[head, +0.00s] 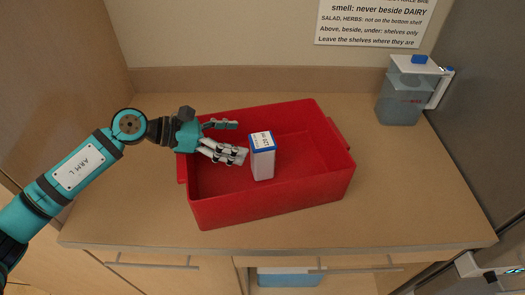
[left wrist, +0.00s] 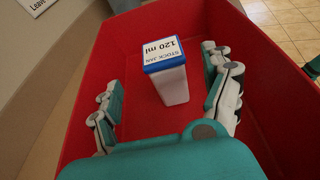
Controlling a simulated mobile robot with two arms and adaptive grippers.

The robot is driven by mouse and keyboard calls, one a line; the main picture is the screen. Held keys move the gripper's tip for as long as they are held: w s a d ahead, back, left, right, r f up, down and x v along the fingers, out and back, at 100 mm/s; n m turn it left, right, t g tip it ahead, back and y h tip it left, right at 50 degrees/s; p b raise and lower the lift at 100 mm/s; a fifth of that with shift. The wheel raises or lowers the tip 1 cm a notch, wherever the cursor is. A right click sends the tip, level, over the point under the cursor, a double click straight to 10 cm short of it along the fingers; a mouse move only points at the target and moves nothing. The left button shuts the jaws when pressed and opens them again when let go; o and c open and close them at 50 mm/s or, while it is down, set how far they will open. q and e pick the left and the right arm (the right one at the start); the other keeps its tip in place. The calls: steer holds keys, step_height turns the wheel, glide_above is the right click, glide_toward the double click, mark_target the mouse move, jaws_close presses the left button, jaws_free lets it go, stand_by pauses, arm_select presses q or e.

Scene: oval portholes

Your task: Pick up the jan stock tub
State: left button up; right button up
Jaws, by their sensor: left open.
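The jan stock tub (head: 263,164) is a small white box-shaped tub with a blue-edged lid, standing upright in the red crate (head: 270,208). In the left wrist view the tub (left wrist: 172,84) shows a lid label reading "STOCK JAN 120 ml". My left gripper (head: 240,140) is open and reaches into the crate from the left, its fingertips close to the tub. In the left wrist view the tub stands ahead, between the spread fingers of the left gripper (left wrist: 162,68); I see no clear contact.
The crate stands on a wooden counter (head: 400,190). A clear jug (head: 402,95) with a blue-topped lid stands at the back right. A sign (head: 372,22) hangs on the wall behind. A light blue container (head: 288,277) sits below the counter. The crate looks otherwise empty.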

mark_target(250, 143)
arm_select(q)
steer(key=shift+d+f, duration=0.15)
steer(key=shift+d, duration=0.4)
steer(key=p+x, duration=0.2)
steer(key=x, duration=0.2)
steer(key=shift+s+d+f+p, duration=0.1)
steer(key=shift+d+p, duration=0.1)
steer(key=shift+p, duration=0.2)
steer(key=shift+d+f, duration=0.25)
steer(key=shift+d, duration=0.05)
steer(key=shift+a, duration=0.1)
steer(key=shift+c, duration=0.2)
steer(key=shift+c, duration=1)
jaws_close()
